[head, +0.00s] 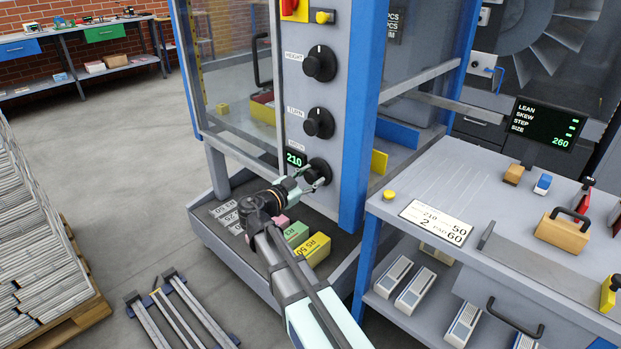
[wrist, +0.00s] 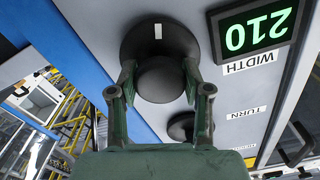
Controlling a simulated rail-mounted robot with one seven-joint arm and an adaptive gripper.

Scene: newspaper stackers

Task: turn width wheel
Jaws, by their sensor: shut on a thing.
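The width wheel is the lowest black knob (head: 318,171) on the machine's grey panel. It also shows in the wrist view (wrist: 160,50), with a white mark on its wide rim. The width display (head: 295,159) beside it reads 210 in green; in the wrist view the display (wrist: 254,25) appears upside down above the WIDTH label. My gripper (head: 310,180) is at the wheel. In the wrist view my gripper (wrist: 162,82) has one finger on each side of the wheel's raised hub and is shut on it.
The turn knob (head: 318,123) and the height knob (head: 320,63) sit above the wheel. A blue post (head: 365,110) stands close to its right. The workbench (head: 450,185) at right holds a card reading 210, 50, 2 and PAD 60. Coloured blocks (head: 314,249) lie below my arm.

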